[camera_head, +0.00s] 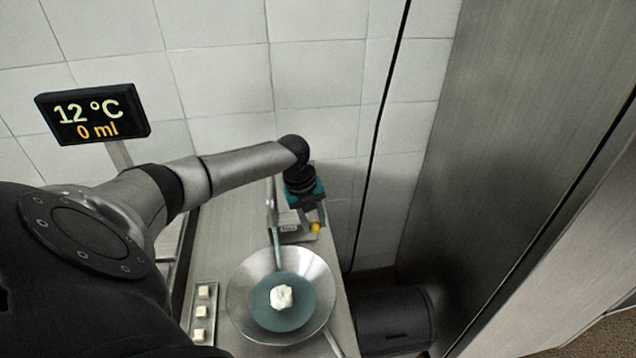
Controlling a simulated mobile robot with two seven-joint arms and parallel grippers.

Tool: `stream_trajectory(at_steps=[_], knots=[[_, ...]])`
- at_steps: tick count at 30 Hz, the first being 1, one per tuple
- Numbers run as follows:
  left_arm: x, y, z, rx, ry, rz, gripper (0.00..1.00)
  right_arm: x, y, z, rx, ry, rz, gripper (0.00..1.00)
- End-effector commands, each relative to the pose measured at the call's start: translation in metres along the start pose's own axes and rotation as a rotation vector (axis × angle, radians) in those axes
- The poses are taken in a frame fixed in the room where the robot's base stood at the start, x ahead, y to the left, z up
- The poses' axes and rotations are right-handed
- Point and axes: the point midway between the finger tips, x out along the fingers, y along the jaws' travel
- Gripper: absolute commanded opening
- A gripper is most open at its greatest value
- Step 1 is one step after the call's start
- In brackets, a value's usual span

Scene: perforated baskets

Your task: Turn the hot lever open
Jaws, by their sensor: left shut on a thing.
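My left gripper (313,219) is at the back right of the narrow counter, pointing down. It is shut on a small yellow-orange thing (315,227), mostly hidden between its fingers. I cannot tell whether this is the hot lever; no marked hot lever shows clearly. A thin grey upright post (271,203) stands just left of the gripper. A dark display (93,114) on the left reads 12 °C and 0 ml. My right gripper is not in view.
A wide metal pan (242,312) with a teal middle holds a white lump (281,297), in front of the gripper. A small tray (196,288) with pale cubes lies left of it. A dark rounded bin (394,318) and a tall steel panel (480,140) stand to the right. Tiled wall (230,75) is behind.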

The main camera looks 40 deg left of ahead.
Motion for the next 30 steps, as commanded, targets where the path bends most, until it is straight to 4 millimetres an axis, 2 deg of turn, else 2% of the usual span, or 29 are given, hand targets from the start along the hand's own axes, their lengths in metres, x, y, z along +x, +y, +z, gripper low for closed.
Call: stream_trajectory(at_steps=[12,29,30], knots=[[-0.0016,0.0105,-0.0003,0.191,0.037,0.001,0.00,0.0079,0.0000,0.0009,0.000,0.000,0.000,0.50],[-0.0023,0.0118,-0.0002,0.217,0.043,0.001,0.00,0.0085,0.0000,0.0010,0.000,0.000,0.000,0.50],[-0.0023,0.0118,-0.0002,0.217,0.042,0.001,0.40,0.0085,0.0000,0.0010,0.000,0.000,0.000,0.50]])
